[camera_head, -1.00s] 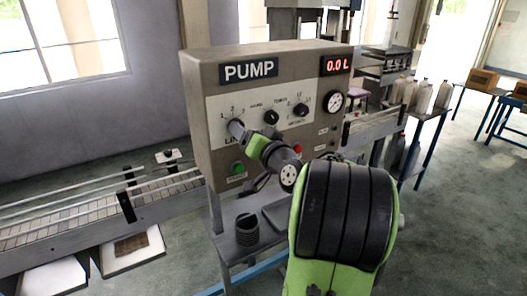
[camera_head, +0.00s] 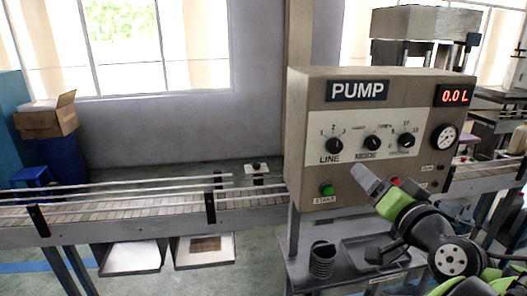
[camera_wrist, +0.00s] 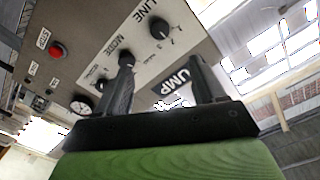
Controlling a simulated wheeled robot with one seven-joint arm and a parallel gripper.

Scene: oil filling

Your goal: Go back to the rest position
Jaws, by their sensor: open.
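My gripper (camera_head: 368,180) is in front of the lower part of the pump panel (camera_head: 300,130) in the head view, with my green and black arm reaching in from the lower right. In the wrist view my gripper (camera_wrist: 160,60) shows two dark fingers spread apart with nothing between them. The pump panel (camera_wrist: 88,28) lies beyond the fingers, tilted in that view. It carries a LINE knob (camera_head: 334,146), two more knobs, a green START button (camera_head: 327,190), a red button (camera_head: 395,181) partly behind my gripper, and a display (camera_head: 454,96) reading 0.0 L.
A conveyor (camera_head: 110,220) runs along the left, with white trays (camera_head: 133,258) below it. A shelf under the panel holds a dark ribbed cup (camera_head: 322,260) and a dark tray (camera_head: 372,252). A cardboard box (camera_head: 46,118) stands on a blue barrel (camera_head: 58,163) at far left.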

